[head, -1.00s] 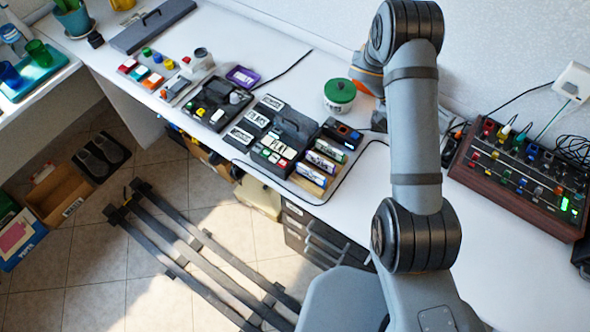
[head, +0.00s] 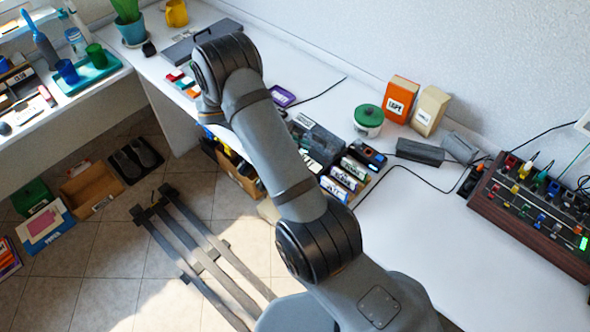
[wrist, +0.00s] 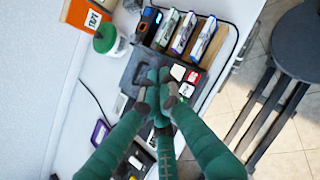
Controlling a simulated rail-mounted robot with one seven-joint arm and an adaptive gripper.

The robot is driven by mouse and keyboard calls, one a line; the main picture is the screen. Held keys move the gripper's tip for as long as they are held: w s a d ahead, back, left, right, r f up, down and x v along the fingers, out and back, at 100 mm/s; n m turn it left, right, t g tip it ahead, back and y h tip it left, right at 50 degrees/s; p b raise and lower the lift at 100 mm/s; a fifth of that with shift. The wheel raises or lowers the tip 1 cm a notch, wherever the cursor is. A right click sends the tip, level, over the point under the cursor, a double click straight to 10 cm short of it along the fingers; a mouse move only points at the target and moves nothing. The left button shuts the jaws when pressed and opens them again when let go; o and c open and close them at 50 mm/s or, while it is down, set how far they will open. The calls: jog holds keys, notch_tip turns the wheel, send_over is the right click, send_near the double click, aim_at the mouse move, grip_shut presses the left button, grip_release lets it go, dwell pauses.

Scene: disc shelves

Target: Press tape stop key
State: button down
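The dark tape deck (wrist: 138,72) lies under my gripper in the wrist view. Small red and white keys (wrist: 186,78) show at its right side. I cannot read which is the stop key. My gripper (wrist: 158,76) has green fingers whose tips meet over the deck, just left of the red and white keys. It looks shut and empty. I cannot tell whether the tips touch the deck. In the head view the deck (head: 318,142) is partly hidden by my arm, and my gripper is hidden behind it.
A rack of several cassettes (wrist: 184,33) stands beside the deck. A green-lidded jar (head: 368,119), an orange TAPE box (head: 399,98) and a beige box (head: 430,110) stand near the wall. A mixer panel (head: 535,210) is at right. The front right desk is clear.

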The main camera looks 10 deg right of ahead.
jog(key=shift+f, duration=0.15)
notch_tip(320, 180, down, 8)
jog(key=b, duration=0.7)
jog(key=shift+a+f, duration=0.1)
jog(key=shift+f, duration=0.15)
dwell(1.1)
jog(key=shift+f+b, duration=0.45)
jog(key=shift+b, duration=0.05)
jog(key=shift+f, duration=0.35)
dwell(0.5)
jog(key=shift+r, duration=0.1)
jog(key=shift+r+p, duration=0.5)
jog(key=shift+r, duration=0.25)
jog(key=shift+r+p, duration=2.2)
jog(key=shift+r, duration=0.3)
